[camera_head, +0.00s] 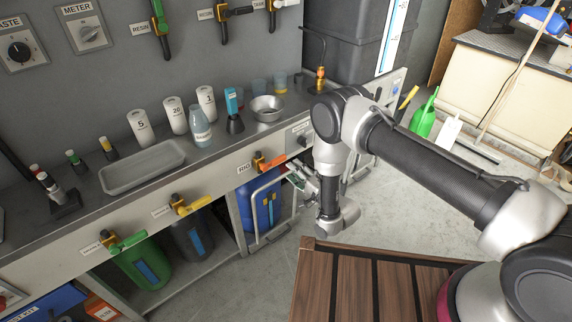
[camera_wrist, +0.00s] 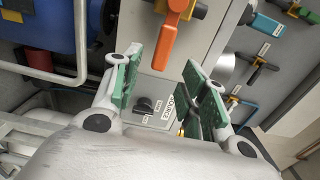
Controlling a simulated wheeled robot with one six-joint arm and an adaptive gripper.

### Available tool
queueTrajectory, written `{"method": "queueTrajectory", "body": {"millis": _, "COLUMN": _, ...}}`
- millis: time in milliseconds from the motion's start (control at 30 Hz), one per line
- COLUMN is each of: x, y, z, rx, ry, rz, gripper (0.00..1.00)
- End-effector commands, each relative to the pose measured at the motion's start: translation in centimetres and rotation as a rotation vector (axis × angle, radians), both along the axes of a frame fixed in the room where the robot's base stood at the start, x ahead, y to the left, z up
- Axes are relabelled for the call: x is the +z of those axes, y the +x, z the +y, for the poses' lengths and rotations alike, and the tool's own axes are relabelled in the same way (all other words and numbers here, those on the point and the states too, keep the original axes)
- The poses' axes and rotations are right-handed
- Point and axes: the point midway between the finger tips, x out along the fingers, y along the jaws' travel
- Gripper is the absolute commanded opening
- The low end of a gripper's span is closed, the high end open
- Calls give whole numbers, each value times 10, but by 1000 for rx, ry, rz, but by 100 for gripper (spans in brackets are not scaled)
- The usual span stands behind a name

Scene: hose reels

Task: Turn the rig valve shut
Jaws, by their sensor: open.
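The rig valve has an orange lever (camera_head: 271,162) on a dark and yellow body at the bench front, beside a label reading RIG (camera_head: 244,168). The lever points sideways to the right along the bench front. My gripper (camera_head: 297,176) is just below and right of it, open and empty. In the wrist view the orange lever (camera_wrist: 168,48) stands beyond the fingertips of my gripper (camera_wrist: 162,78), near the top. The green finger pads are apart from each other. No contact with the lever shows. The lever's pivot is partly cut off by the wrist view's top edge.
A blue drum (camera_head: 262,205) stands behind a metal rail (camera_head: 250,222) below the valve. A dark selector knob (camera_wrist: 144,105) sits on the panel beyond my fingers. Yellow (camera_head: 190,205) and green (camera_head: 126,243) lever valves are further left. A slatted wooden surface (camera_head: 345,285) is in front.

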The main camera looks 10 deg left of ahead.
Motion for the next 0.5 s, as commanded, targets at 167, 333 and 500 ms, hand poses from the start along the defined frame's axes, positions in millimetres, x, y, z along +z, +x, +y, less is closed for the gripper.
{"method": "queueTrajectory", "body": {"millis": 167, "x": -1, "y": -17, "z": -20, "rx": 0, "ry": -1, "rz": 2, "gripper": 43}}
{"method": "queueTrajectory", "body": {"millis": 333, "x": 0, "y": -22, "z": -25, "rx": 0, "ry": 1, "rz": 1, "gripper": 43}}
{"method": "queueTrajectory", "body": {"millis": 500, "x": 0, "y": -22, "z": -25, "rx": 0, "ry": 1, "rz": 1, "gripper": 43}}
